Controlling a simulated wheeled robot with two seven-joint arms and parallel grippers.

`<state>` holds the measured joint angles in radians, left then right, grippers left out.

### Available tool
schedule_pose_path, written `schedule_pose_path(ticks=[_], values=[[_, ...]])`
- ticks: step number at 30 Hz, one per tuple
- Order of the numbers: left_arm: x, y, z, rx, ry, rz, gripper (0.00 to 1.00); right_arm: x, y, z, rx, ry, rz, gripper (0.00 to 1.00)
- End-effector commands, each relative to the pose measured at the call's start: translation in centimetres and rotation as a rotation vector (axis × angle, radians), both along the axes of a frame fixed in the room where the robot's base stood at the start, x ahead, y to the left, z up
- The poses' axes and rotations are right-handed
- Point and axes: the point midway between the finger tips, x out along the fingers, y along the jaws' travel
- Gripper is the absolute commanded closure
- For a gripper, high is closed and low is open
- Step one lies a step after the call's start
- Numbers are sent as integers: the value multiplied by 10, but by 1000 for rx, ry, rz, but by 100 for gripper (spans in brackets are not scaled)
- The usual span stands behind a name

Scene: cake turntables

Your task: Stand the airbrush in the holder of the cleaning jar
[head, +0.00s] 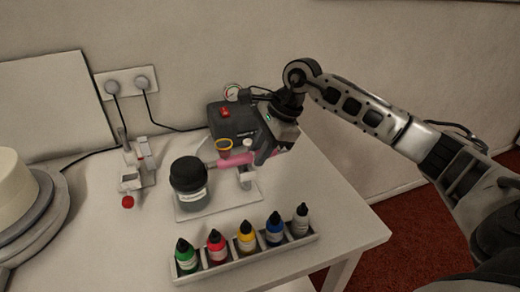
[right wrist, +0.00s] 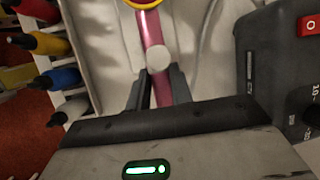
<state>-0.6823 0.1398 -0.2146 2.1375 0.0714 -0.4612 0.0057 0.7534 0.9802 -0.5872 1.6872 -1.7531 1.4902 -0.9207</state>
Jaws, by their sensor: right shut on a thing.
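The airbrush (head: 238,160) has a pink body and a yellow-rimmed cup (head: 224,143). My right gripper (head: 262,155) is shut on it, and the airbrush lies roughly level, cup upward, its front end pointing left. In the right wrist view the pink body (right wrist: 152,32) runs between the two fingers (right wrist: 158,78). The cleaning jar (head: 190,182) is dark with a black lid and a pale label, and stands just left of and below the airbrush. A white upright part (head: 246,180) shows under the airbrush; I cannot tell whether they touch. My left gripper is out of view.
A dark compressor (head: 228,122) with a red switch stands behind the airbrush. A rack (head: 250,256) of several coloured bottles lies in front. A white stand (head: 130,176) and a cake turntable (head: 40,212) are at left. The table's right corner is clear.

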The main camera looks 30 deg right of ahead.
Motion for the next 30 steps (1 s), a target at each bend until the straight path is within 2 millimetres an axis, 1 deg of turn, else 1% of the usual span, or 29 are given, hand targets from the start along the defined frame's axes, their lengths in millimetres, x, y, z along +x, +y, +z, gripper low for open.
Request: schedule_pose_path(ticks=[10,11,12,13,14,25,29,30], values=[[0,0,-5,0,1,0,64,0,0,-4,1,-2,-1,100],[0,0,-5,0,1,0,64,0,0,-4,1,-2,-1,75],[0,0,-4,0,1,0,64,0,0,-3,1,-2,-1,64],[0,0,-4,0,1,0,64,0,0,-3,1,-2,-1,56],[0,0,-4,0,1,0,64,0,0,-3,1,-2,-1,53],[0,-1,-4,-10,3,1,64,0,0,-4,-1,0,0,53],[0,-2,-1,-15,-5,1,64,-4,-8,15,-2,-4,-3,53],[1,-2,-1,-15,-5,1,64,-6,-11,23,-2,-5,-2,53]])
